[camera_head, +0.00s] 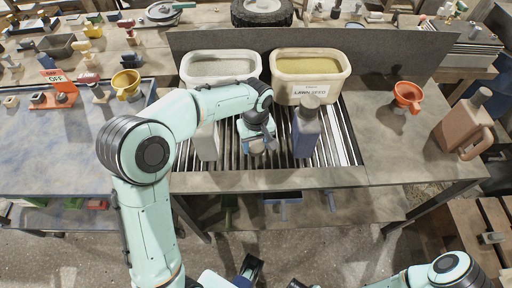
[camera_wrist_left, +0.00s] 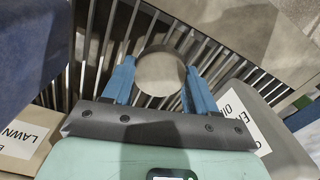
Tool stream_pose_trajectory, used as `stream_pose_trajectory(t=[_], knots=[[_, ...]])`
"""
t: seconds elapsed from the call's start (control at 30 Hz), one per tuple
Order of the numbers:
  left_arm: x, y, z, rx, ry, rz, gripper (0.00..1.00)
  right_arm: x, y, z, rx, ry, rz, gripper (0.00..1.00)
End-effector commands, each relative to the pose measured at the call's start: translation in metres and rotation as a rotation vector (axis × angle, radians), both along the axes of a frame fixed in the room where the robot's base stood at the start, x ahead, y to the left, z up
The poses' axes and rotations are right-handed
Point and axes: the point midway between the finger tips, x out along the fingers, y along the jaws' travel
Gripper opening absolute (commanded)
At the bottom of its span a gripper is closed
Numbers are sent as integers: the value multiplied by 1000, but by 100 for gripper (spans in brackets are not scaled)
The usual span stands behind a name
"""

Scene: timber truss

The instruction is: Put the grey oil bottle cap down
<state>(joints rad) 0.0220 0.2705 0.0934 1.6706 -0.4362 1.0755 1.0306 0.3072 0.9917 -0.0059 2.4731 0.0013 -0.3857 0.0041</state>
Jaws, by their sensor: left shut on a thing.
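My left gripper (camera_head: 257,146) is over the slatted metal rack (camera_head: 336,150), between a pale grey bottle (camera_head: 206,138) and a dark blue-grey bottle (camera_head: 305,132). In the left wrist view its blue fingers (camera_wrist_left: 160,82) are shut on the round grey cap (camera_wrist_left: 161,74), one finger on each side. The slats show beyond the cap; I cannot tell whether it touches them. In that view the pale grey bottle, with an oil label (camera_wrist_left: 243,120), is at the right. My right arm (camera_head: 440,272) shows at the bottom right; its gripper's state is unclear.
Behind the rack stand a white tub (camera_head: 220,82) and a lawn seed tub (camera_head: 312,92). A brown jug (camera_head: 463,125) and an orange funnel (camera_head: 407,97) stand to the right. A yellow funnel (camera_head: 126,85) is left. The bench top right of the rack is partly clear.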

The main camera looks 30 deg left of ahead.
Motion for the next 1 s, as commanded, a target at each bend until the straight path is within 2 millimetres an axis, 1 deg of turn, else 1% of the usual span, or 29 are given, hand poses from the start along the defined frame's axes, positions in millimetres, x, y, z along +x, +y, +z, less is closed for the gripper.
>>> stream_pose_trajectory(t=[0.03, 0.13, 0.57, 0.6, 0.67, 0.7, 1.0], knots=[[0, 0, -11, 0, 3, 0, 27, -1, 0, -2, 0, 1, 0, 43], [0, 0, -22, 0, 1, 2, 27, -1, 0, -3, 0, 1, 0, 43], [0, 0, -28, -1, -1, 1, 27, -1, 0, -5, 0, 0, 0, 43], [0, 0, -29, -1, -1, 1, 60, -1, 0, -6, 0, 0, 0, 43], [0, 0, -28, -1, -1, 1, 80, -1, 0, -5, 0, 0, 0, 43], [0, 0, -28, -1, -1, 1, 83, -1, 0, -5, 0, 0, 0, 43], [0, 0, -25, 0, -1, 1, 83, 0, 0, -3, 0, 0, 0, 43]])
